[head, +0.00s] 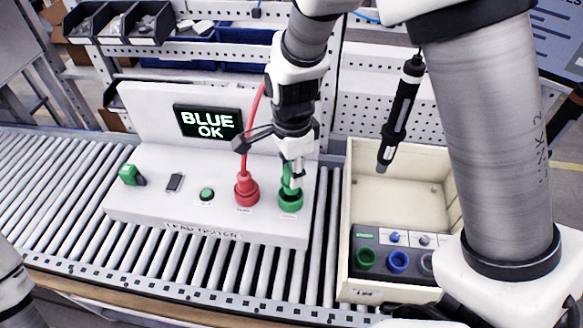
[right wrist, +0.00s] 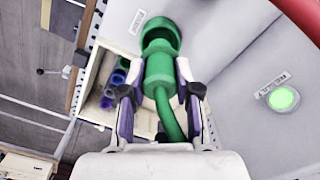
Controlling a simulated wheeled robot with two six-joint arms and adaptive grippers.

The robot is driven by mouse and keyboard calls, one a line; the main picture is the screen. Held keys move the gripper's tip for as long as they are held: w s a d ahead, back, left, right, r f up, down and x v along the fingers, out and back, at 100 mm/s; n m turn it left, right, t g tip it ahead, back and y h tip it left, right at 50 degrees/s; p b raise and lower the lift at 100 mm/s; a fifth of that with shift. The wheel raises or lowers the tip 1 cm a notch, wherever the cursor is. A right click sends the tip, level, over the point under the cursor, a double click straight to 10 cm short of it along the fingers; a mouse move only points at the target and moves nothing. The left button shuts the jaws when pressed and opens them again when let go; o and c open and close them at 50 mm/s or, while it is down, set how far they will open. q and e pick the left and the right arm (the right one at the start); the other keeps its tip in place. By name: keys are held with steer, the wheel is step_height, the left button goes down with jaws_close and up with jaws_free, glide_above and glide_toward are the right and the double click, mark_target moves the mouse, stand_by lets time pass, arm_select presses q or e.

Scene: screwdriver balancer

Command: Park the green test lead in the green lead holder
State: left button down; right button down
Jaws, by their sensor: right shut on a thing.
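My right gripper (head: 292,172) is shut on the green test lead (head: 287,178) at the green socket (head: 290,203) on the tester's right side. In the right wrist view, the green plug (right wrist: 160,72) sits between the two fingers, with the green socket (right wrist: 158,32) at its far end; I cannot tell how deep it sits. The green lead holder (head: 366,258) is a green ring at the front left of the cream box and looks empty. My left gripper is out of view.
The tester (head: 215,232) carries a red lead (head: 245,185) in a red socket, close left of my gripper. Its screen (head: 208,122) reads "BLUE OK". A black screwdriver (head: 401,110) hangs over the cream box (head: 343,215). A blue holder (head: 397,262) stands beside the green one.

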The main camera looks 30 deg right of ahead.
steer(key=shift+a, duration=0.1)
steer(key=shift+f+b, duration=0.9)
steer(key=shift+f, duration=1.05)
steer(key=c, duration=0.7)
jaws_free()
steer(key=shift+c, duration=0.2)
step_height(320, 180, up, 12)
steer(key=shift+f, duration=0.1)
